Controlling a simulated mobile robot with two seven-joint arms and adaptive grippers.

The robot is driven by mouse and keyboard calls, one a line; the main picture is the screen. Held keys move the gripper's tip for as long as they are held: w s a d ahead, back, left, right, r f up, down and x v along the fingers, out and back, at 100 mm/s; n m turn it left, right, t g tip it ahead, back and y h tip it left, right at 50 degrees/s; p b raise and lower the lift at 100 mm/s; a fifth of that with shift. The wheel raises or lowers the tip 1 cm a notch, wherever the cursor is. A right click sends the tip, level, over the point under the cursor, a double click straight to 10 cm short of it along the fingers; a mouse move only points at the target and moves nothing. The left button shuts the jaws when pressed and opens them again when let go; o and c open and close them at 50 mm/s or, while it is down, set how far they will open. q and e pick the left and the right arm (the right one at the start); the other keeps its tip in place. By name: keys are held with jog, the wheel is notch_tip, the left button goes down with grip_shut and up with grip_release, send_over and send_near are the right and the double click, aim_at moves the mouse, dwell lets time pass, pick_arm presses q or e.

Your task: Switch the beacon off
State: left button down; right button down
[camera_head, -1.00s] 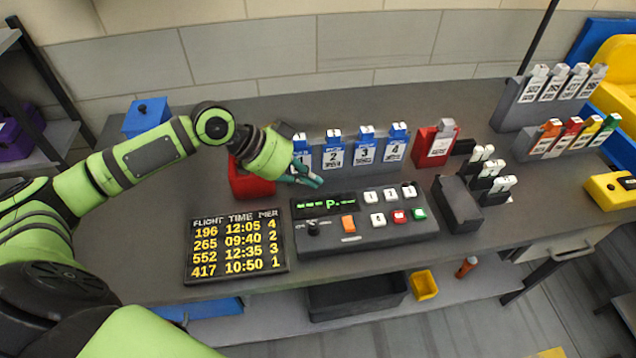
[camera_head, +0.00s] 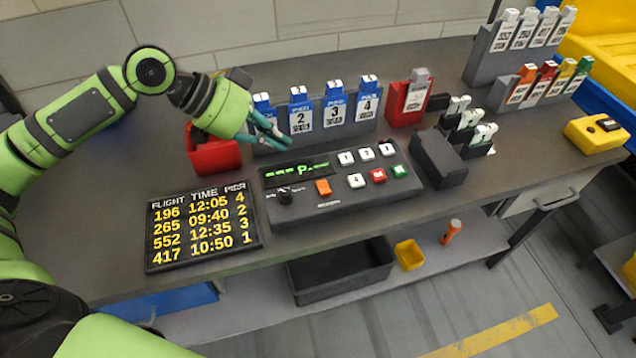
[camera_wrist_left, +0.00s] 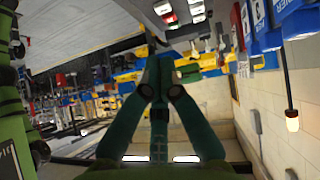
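My left gripper (camera_head: 278,138) hangs above the back edge of a dark control console (camera_head: 345,201). Its teal fingers are together and hold nothing; in the left wrist view the fingertips (camera_wrist_left: 161,80) meet. The console has a green-lit display (camera_head: 297,170), a black knob (camera_head: 285,198), an orange button (camera_head: 323,187), and white, red and green keys. The small labels cannot be read. No beacon can be made out in the head view. A glowing orange-white lamp (camera_wrist_left: 292,121) on a thin rod shows in the left wrist view; whether it is the beacon is unclear. My right gripper is not in view.
A flight board (camera_head: 203,228) lies left of the console. A red bin (camera_head: 214,157) stands behind the board. Blue numbered tags (camera_head: 301,112) stand behind the console, and a red holder (camera_head: 407,103) is right of them. A dark box (camera_head: 438,160) is close on the console's right.

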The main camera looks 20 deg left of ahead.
pick_arm(q)
jog(key=p, duration=0.2)
send_over(319, 188)
jog(key=f, duration=0.6)
jog(key=shift+w+a+f, duration=0.15)
jog(key=shift+w+a, duration=0.05)
jog(key=shift+a, duration=0.1)
jog(key=f, duration=0.3)
jog(key=shift+s+d+f+p, duration=0.1)
jog(key=shift+d+f+p, duration=0.15)
jog(key=shift+p, duration=0.1)
jog(key=shift+f, duration=0.55)
jog(key=shift+s, duration=0.1)
